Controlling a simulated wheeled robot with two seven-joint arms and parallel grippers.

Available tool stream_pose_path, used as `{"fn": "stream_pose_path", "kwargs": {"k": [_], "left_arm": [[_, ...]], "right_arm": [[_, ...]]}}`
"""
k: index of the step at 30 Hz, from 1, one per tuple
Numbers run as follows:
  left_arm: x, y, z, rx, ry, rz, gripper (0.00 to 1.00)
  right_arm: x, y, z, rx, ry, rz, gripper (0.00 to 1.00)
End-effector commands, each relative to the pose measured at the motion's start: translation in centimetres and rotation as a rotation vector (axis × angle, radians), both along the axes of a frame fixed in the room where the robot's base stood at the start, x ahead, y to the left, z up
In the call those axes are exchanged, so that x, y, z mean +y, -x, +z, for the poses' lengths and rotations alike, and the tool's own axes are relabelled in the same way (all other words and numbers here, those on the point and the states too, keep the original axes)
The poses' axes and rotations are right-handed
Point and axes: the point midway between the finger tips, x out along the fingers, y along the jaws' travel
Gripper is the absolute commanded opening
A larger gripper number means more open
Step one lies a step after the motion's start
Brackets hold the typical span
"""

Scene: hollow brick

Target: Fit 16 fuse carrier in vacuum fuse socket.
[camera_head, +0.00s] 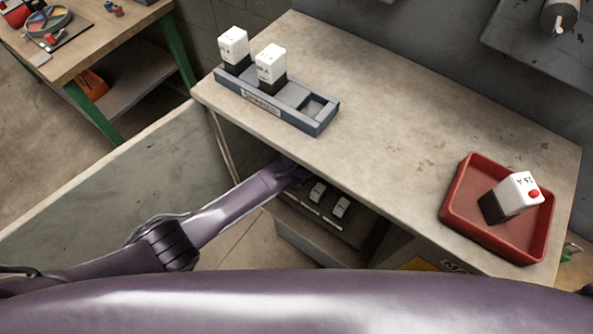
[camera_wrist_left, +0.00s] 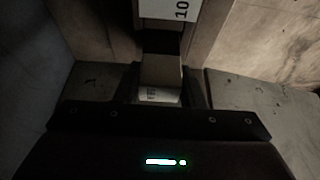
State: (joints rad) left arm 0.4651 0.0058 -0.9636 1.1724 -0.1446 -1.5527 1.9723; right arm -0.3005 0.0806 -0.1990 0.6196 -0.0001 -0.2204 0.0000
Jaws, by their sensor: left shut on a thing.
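A white and black fuse carrier with a red dot (camera_head: 518,192) lies tilted in the red tray (camera_head: 455,213); its upside-down lettering looks like 16 A. My left arm reaches below the bench top, and my left gripper (camera_head: 301,176) is mostly hidden under its front edge. In the left wrist view the gripper (camera_wrist_left: 160,97) is shut on a pale block with small lettering (camera_wrist_left: 158,95), probably a fuse carrier; its rating is unreadable. Just beyond is a white carrier marked 10 (camera_wrist_left: 172,9). The panel under the bench (camera_head: 322,215) shows two white carriers (camera_head: 318,192). My right gripper is out of view.
A grey-blue rack (camera_head: 320,124) on the bench holds two white and black carriers (camera_head: 270,64) and has an empty slot at its right end. The bench top (camera_head: 385,120) is clear between rack and tray. The bench edge overhangs the panel. Another table stands at far left.

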Motion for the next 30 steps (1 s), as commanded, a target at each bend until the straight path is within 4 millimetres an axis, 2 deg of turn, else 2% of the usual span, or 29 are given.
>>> {"fn": "stream_pose_path", "kwargs": {"k": [30], "left_arm": [[0.0, 0.0, -1.9, -0.001, 0.001, 0.0, 0.07]], "right_arm": [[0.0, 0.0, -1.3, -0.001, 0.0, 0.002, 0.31]]}}
